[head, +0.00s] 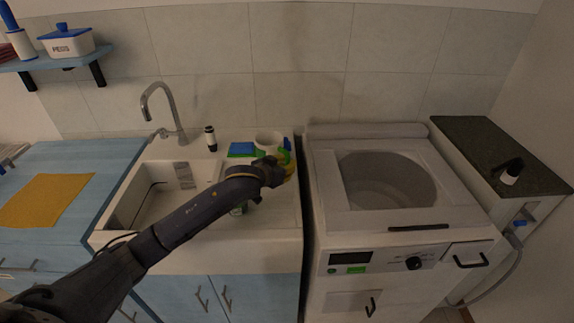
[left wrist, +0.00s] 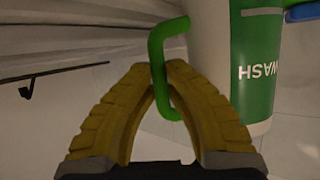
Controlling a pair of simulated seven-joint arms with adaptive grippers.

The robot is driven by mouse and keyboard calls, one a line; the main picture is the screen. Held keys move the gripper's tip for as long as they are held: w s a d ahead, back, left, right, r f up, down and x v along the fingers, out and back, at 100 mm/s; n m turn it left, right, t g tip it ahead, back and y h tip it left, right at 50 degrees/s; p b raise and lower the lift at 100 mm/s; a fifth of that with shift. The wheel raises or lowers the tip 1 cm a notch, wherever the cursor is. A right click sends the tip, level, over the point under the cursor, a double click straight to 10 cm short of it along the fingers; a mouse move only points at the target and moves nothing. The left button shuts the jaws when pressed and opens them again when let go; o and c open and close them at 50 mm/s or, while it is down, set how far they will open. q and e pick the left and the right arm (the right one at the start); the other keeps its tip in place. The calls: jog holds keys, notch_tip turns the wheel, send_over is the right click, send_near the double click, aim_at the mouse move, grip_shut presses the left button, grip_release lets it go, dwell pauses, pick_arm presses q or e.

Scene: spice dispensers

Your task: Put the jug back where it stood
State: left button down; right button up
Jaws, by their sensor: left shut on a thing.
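I cannot tell whether the jug's base touches the counter. My right gripper is not in view.
A blue sponge-like item (head: 242,149) lies left of the jug, and a small black-and-white bottle (head: 210,138) stands near the tap (head: 172,110). The sink basin (head: 140,205) is left of my arm. The washing machine (head: 392,215) stands to the right. A green item shows below my forearm.

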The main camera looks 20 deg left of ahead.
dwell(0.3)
pick_arm(q)
jog(key=c, duration=1.8)
grip_release()
jog(key=shift+f, duration=0.1)
jog(key=shift+c, duration=0.2)
jog(key=o, duration=0.4)
jog(key=shift+c, duration=0.2)
jog(key=shift+r, duration=0.2)
jog(key=v, duration=1.2)
jog(key=shift+f, duration=0.15)
